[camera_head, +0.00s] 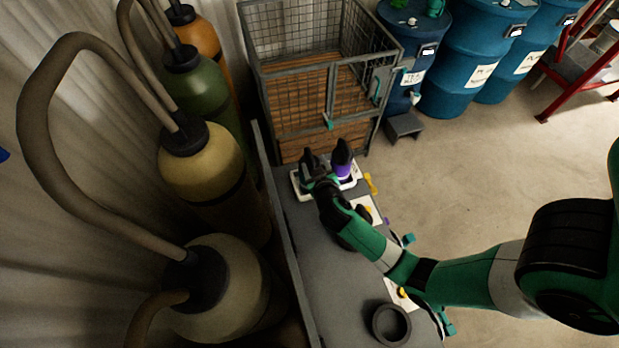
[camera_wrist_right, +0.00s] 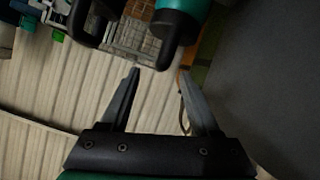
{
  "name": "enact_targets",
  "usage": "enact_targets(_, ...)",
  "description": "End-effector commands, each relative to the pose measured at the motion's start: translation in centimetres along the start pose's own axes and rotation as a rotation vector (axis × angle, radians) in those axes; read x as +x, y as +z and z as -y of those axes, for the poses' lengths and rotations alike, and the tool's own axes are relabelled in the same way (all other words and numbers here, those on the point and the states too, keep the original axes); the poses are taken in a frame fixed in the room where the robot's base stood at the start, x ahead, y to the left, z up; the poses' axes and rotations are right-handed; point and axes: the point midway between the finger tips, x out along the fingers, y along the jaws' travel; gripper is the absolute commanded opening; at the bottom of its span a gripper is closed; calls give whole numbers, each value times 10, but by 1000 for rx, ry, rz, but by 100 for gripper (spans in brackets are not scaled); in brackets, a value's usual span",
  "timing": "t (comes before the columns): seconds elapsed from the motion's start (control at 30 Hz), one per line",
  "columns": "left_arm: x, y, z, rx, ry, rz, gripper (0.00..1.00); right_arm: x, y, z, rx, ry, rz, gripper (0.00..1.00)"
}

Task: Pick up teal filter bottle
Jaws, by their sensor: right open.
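A teal cylinder with a black end, which looks like the teal filter bottle (camera_wrist_right: 180,22), shows at the top of the right wrist view. My right gripper (camera_wrist_right: 162,72) is open. Its fingertips point at the black end, with nothing between them; the bottle lies slightly toward the right finger. In the head view my right gripper (camera_head: 320,182) is over the white tray at the far end of the grey bench. There the dark gripper mostly hides the teal bottle, and I cannot tell their parts apart. My left gripper is in neither view.
A purple bottle (camera_head: 343,168) with a black top stands close right of the gripper. A wire cage (camera_head: 325,75) is behind. Gas cylinders (camera_head: 205,165) line the left side. A black ring (camera_head: 391,323) lies on the bench (camera_head: 335,285), whose middle is clear.

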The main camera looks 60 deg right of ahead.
Motion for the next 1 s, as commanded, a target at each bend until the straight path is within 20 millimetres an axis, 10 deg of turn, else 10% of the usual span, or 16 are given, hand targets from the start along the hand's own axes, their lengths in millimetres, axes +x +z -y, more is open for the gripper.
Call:
enact_targets(0.8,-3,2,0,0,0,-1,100,62,-2,2,0,-1,0,63)
enact_targets(1.0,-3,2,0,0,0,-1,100,62,-2,2,0,-1,0,30)
